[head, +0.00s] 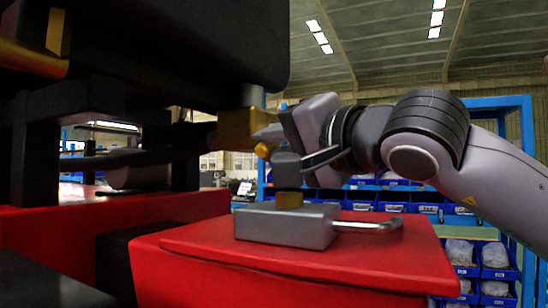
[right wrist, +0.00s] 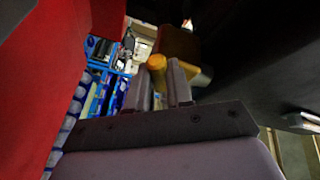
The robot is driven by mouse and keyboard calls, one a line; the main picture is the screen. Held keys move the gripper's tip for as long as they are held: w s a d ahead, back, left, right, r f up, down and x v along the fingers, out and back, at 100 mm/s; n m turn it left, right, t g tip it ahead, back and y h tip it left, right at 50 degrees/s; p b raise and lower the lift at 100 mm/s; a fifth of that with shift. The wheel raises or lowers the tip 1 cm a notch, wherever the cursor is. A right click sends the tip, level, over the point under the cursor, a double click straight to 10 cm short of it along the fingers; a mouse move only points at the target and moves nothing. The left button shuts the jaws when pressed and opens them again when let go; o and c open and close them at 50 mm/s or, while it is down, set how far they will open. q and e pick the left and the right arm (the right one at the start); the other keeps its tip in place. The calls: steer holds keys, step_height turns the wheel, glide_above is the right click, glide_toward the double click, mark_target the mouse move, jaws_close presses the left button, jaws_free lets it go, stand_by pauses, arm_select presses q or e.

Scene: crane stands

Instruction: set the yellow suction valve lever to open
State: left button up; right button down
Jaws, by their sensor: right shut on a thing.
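The yellow lever's rounded end (head: 262,150) shows just below and beside the brass valve body (head: 235,130), under the dark overhanging machine. My right gripper (head: 270,138) reaches in from the right and is shut on the lever. In the right wrist view the yellow lever (right wrist: 157,64) stands between the two grey fingers of my right gripper (right wrist: 160,82), with the brass body (right wrist: 182,42) just behind it. Most of the lever's length is hidden by the fingers, so its exact angle is unclear. My left gripper is not in view.
Below my right gripper, a grey block (head: 285,228) with a silver handle (head: 368,224) sits on a red top (head: 300,262). The dark machine body (head: 180,50) overhangs at upper left. Blue shelving with bins (head: 460,252) stands behind at the right.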

steer(key=shift+w+d+f+n+b, duration=0.15)
steer(key=shift+f+n+b, duration=0.15)
steer(key=shift+n+b, duration=0.25)
steer(key=c, duration=1)
jaws_free()
steer(key=shift+b+v, duration=0.35)
steer(key=shift+v, duration=3.2)
steer(key=shift+f, duration=0.15)
